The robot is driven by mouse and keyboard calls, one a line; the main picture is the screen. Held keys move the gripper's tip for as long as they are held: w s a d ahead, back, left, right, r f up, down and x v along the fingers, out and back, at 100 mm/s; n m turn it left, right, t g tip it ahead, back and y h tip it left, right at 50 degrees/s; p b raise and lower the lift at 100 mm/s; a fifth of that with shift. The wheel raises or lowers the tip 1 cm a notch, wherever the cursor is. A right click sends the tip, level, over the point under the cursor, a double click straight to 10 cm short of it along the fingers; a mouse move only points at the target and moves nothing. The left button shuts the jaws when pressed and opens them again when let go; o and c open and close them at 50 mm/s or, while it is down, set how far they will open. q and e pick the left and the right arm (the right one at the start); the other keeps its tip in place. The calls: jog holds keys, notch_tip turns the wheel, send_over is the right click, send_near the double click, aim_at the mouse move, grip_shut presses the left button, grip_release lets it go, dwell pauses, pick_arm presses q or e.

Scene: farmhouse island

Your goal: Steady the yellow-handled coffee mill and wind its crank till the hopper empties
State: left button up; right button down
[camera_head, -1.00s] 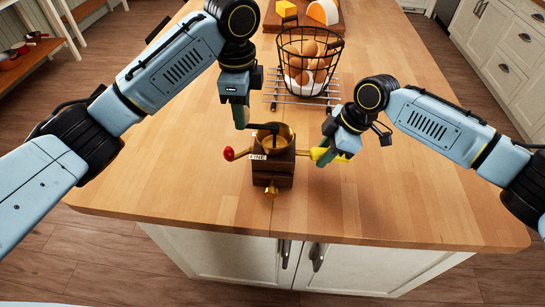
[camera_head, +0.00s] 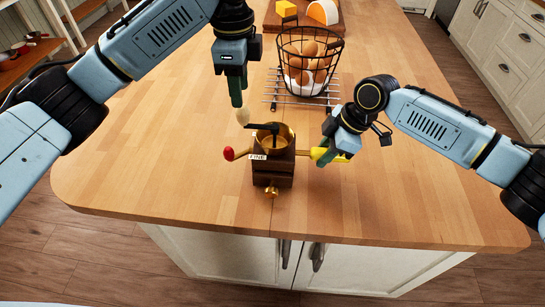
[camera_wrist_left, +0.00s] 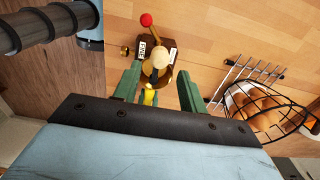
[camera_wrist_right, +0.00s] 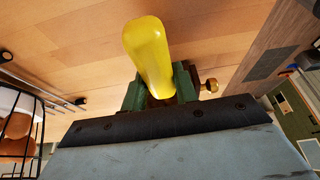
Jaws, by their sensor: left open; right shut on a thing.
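The coffee mill (camera_head: 273,172) stands upright on the wooden island, with a brass hopper (camera_head: 285,137), a "FINE" label and a brass knob low on its front. Its dark crank reaches left over the hopper to a cream knob (camera_head: 243,117). A red-knobbed handle (camera_head: 229,153) sticks out left, the yellow handle (camera_head: 343,158) right. My right gripper (camera_head: 325,152) is shut on the yellow handle, which fills the right wrist view (camera_wrist_right: 150,55). My left gripper (camera_head: 238,98) is open and empty just above the cream knob; in the left wrist view the knob (camera_wrist_left: 161,58) lies beyond its spread fingers. The hopper's contents cannot be made out.
A black wire basket of eggs (camera_head: 310,65) stands on a metal rack (camera_head: 270,97) behind the mill. A board with cheese (camera_head: 323,12) lies at the far end. The island top (camera_head: 150,150) is clear left of the mill; its front edge is close.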

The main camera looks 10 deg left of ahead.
jog(key=shift+s+d+f, duration=0.1)
jog(key=shift+f, duration=0.1)
dwell(0.3)
jog(key=c, duration=1.2)
grip_release()
jog(key=shift+o, duration=0.9)
jog(key=shift+r, duration=0.1)
jog(key=shift+r, duration=0.2)
jog(key=shift+v, duration=6.55)
